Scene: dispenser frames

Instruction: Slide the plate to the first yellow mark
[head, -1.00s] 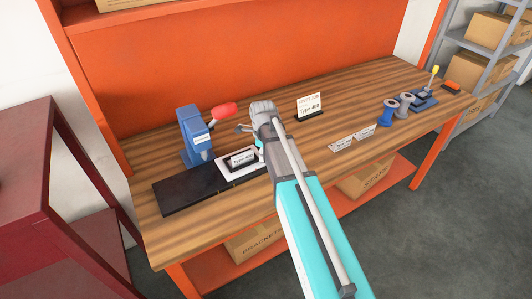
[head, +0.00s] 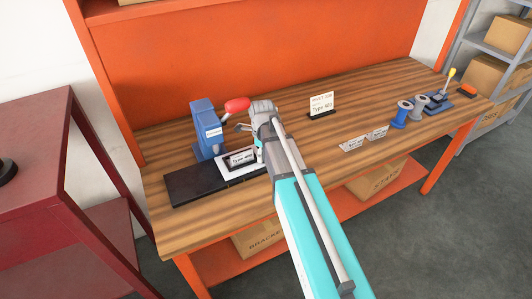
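The white plate (head: 226,172) carries a black-framed label reading "Type 400" (head: 241,158). It lies on a long black base (head: 195,186) near the bench's front left, in front of a blue dispenser (head: 204,130) with a red handle (head: 237,105). My gripper (head: 252,139) is at the plate's right rear, close to its edge. Whether it touches or grips the plate, I cannot tell, as my wrist and arm cover that side. No yellow mark can be made out on the base.
A sign (head: 321,104) stands behind and right of my arm on the wooden bench (head: 300,160). Small cards (head: 353,144), blue spools (head: 399,116) and a yellow-knobbed lever device (head: 440,97) are farther right. A dark red rack (head: 45,170) stands left of the bench.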

